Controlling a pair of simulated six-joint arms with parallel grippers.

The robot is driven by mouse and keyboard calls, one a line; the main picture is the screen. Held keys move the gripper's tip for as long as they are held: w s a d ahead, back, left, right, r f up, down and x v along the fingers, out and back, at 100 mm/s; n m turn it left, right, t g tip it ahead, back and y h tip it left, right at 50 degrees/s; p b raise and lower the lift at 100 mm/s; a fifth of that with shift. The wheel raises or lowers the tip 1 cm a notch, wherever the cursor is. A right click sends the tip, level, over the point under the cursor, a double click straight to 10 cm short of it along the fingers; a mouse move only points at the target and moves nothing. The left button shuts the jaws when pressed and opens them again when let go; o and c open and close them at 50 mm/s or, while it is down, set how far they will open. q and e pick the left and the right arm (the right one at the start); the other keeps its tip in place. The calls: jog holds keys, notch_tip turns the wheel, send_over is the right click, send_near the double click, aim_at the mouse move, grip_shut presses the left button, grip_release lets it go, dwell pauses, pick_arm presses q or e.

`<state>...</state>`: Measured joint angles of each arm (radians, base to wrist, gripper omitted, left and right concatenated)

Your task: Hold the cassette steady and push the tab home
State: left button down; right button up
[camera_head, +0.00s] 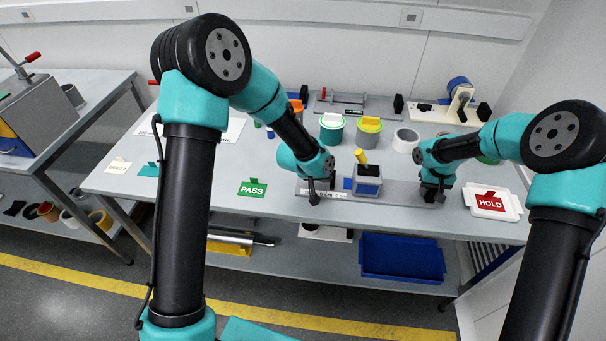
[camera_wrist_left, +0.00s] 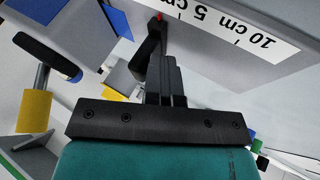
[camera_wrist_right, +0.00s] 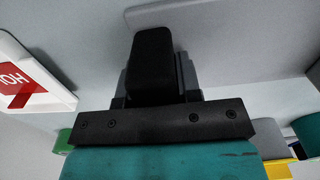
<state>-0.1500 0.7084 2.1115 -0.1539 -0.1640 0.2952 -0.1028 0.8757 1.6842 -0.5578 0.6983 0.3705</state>
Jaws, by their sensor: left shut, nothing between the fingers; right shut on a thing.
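The cassette (camera_head: 368,188) looks like a grey block with a blue face, on a grey base with a scale strip. A black piece with a yellow cylinder (camera_head: 361,157) stands up from its top; I cannot tell whether this is the tab. The yellow cylinder (camera_wrist_left: 35,110) also shows in the left wrist view. My left gripper (camera_head: 314,195) is shut and empty, left of the cassette, low over the scale strip (camera_wrist_left: 235,35). My right gripper (camera_head: 431,195) is right of the cassette, shut on a black block (camera_wrist_right: 152,65); the grip is mostly hidden.
A green PASS card (camera_head: 252,189) lies at the left and a white tray with a red HOLD card (camera_head: 490,202) at the right. Two lidded tubs (camera_head: 332,130) and a white roll (camera_head: 405,140) stand behind. A blue bin (camera_head: 402,258) sits below the bench.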

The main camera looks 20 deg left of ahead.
aim_at(335, 188)
pick_arm(q)
jog(key=shift+w+d, duration=0.2)
jog(key=shift+d, duration=0.75)
jog(key=shift+w+d, duration=0.15)
jog(key=shift+d, duration=0.8)
pick_arm(e)
jog(key=shift+s+a+f, duration=0.1)
jog(key=shift+f, duration=0.05)
pick_arm(q)
jog(key=shift+a, duration=0.1)
jog(key=shift+s+a, duration=0.15)
jog(key=shift+a, duration=0.4)
jog(key=a, duration=0.3)
jog(key=shift+s+a+r, duration=0.1)
jog(key=shift+s+r, duration=0.2)
jog(key=shift+s, duration=0.1)
jog(key=v, duration=0.9)
jog(key=shift+r, duration=0.15)
jog(key=shift+s, duration=0.1)
